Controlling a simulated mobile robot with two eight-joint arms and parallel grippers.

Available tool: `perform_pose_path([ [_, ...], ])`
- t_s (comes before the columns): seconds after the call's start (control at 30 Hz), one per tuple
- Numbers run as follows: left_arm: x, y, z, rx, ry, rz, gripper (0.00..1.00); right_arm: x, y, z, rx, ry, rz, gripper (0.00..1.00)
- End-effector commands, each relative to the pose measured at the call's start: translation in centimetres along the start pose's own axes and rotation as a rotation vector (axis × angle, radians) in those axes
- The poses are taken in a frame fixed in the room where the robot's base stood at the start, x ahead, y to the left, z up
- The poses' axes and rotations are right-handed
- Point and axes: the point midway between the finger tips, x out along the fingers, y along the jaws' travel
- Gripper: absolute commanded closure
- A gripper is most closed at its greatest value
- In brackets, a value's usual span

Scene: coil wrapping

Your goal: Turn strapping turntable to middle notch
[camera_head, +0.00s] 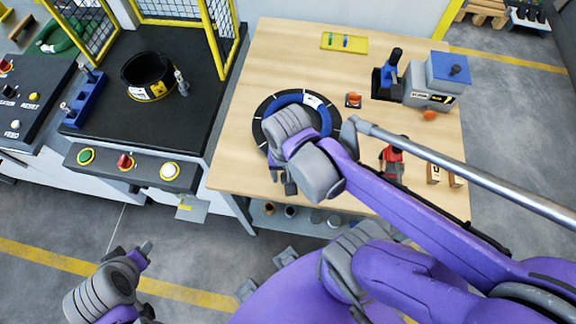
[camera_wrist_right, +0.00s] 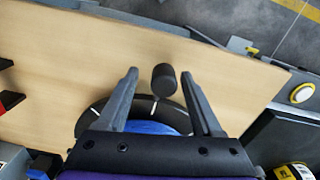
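The strapping turntable (camera_head: 262,110) is a black disc with white marks on the wooden table. A blue ring (camera_head: 331,120) with a white label lies on it. My right gripper (camera_head: 283,188) is over the near edge of the disc and hides part of it. In the right wrist view my right gripper (camera_wrist_right: 160,74) is open. A black knob (camera_wrist_right: 164,79) stands between its fingers, with gaps on both sides. Beyond the palm, the turntable's dark rim and a white mark show. My left gripper (camera_head: 132,250) is above the floor at lower left, away from the table; its fingers are unclear.
The wooden table (camera_head: 270,50) holds a yellow tray (camera_head: 344,42), a blue-grey machine (camera_head: 437,80), an orange item (camera_head: 353,100) and a red tool (camera_head: 392,158). At left, a black bench (camera_head: 120,125) carries a dark coil (camera_head: 148,75) and a button panel (camera_head: 130,166).

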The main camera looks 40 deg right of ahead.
Motion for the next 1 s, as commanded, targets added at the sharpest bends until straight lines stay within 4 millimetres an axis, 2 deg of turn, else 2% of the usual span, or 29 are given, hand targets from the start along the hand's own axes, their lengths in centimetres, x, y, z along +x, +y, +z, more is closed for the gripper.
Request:
perform_pose_path([
  [0.17, -0.1, 0.0, -0.1, 0.000, 0.001, 0.000, 0.50, -0.2, -0.1, 0.0, -0.001, 0.000, -0.002, 0.33],
  [0.27, -0.3, 0.0, -0.3, 0.000, 0.003, 0.000, 0.50, -1.0, -0.1, -0.1, -0.001, 0.001, -0.003, 0.33],
  [0.7, -1.4, 0.0, -1.8, 0.000, 0.017, 0.000, 0.50, -8.7, 0.0, 0.0, 0.001, 0.001, -0.001, 0.33],
  [0.83, -1.4, 0.0, -1.8, 0.000, 0.017, 0.000, 0.50, -10.1, 0.0, 0.0, 0.001, 0.000, -0.001, 0.33],
  [1.0, -1.4, 0.0, -1.8, 0.000, 0.018, 0.000, 0.50, -10.8, 0.1, 0.0, 0.001, 0.000, 0.000, 0.33],
])
